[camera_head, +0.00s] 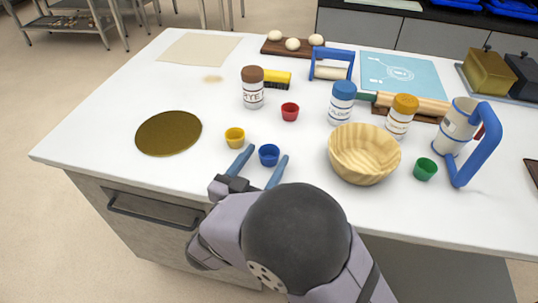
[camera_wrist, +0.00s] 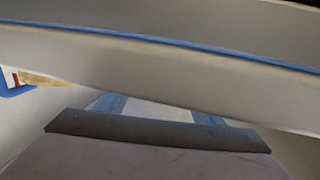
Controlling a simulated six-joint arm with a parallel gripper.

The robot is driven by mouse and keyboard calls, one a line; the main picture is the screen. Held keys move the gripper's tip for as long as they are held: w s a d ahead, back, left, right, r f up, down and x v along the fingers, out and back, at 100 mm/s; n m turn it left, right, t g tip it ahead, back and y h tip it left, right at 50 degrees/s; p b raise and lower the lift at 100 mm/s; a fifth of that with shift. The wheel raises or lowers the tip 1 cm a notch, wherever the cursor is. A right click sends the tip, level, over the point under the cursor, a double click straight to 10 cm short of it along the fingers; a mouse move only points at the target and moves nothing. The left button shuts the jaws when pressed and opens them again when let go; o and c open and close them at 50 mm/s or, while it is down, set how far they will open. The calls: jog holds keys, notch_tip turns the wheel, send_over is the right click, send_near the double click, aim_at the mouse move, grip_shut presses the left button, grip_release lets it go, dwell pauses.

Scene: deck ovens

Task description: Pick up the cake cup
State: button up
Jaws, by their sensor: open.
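Small cups stand on the white table: a yellow cup (camera_head: 235,138), a blue cup (camera_head: 269,155), a red cup (camera_head: 290,112) and a green cup (camera_head: 425,169). Which is the cake cup cannot be told by sight alone. My gripper (camera_head: 267,154) is open, its blue fingers spread on either side of the blue cup in the head view. Height and contact are unclear. The yellow cup is just outside the left finger. In the wrist view the fingers (camera_wrist: 160,110) are partly hidden behind a large pale, blue-edged shape; no cup can be made out there.
A wooden bowl (camera_head: 364,156) stands to the right, with a blue-handled sifter (camera_head: 463,132) beyond the green cup. Jars with brown (camera_head: 252,92), blue (camera_head: 341,105) and orange (camera_head: 402,118) lids stand behind. A dark gold disc (camera_head: 168,133) lies left; the table around it is clear.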

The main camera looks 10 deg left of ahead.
jog(key=shift+x, duration=1.45)
jog(key=c, duration=1.1)
jog(key=shift+r, duration=0.1)
notch_tip(320, 180, up, 24)
jog(key=p, duration=1.4)
jog(key=shift+p, duration=0.4)
